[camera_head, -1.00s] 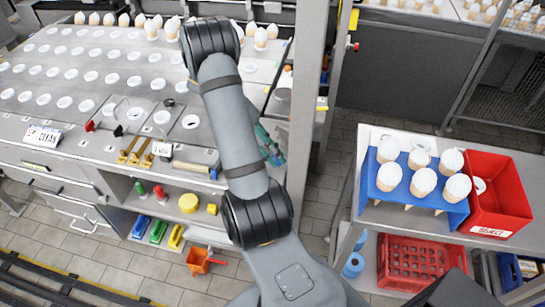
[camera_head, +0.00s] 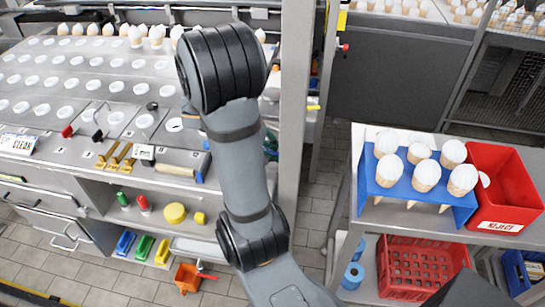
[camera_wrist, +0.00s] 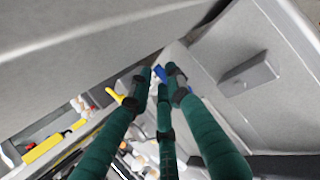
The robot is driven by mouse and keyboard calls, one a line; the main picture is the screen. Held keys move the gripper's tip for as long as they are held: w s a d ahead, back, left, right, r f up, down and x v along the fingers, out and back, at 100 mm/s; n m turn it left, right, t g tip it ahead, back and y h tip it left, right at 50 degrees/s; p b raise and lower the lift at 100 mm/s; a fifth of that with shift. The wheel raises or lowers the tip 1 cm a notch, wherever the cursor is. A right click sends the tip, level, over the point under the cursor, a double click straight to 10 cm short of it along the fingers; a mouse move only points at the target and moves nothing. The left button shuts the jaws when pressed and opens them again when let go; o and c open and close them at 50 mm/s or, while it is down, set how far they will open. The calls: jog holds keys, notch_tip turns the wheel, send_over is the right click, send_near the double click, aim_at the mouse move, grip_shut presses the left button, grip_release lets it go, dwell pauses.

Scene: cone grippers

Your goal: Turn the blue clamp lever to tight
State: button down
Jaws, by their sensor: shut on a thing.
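The blue clamp lever (camera_wrist: 159,73) shows in the wrist view as a small blue piece between the tips of my green-fingered gripper (camera_wrist: 160,78). My gripper is shut on it. Dark bands on the fingers and the fingertips cover most of the lever, so its angle and any tight mark cannot be read. In the head view my arm hides the lever and nearly all of the gripper; only a sliver of green finger shows beside the grey post.
A grey post (camera_head: 297,110) stands close to the right of my arm. A yellow handle (camera_wrist: 115,96) is left of the fingertips. A grey panel with a raised block (camera_wrist: 250,75) lies right. A blue cone rack (camera_head: 365,205) and red reject bin (camera_head: 510,212) stand on the right cart.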

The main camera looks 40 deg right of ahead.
jog(key=shift+d+n+t+b, duration=0.25)
jog(key=shift+n+t+b, duration=0.3)
jog(key=shift+n, duration=0.55)
jog(key=shift+w, duration=0.1)
jog(key=c, duration=1.9)
grip_release()
jog(key=v, duration=0.7)
jog(key=shift+r, duration=0.25)
jog(key=shift+f, duration=0.1)
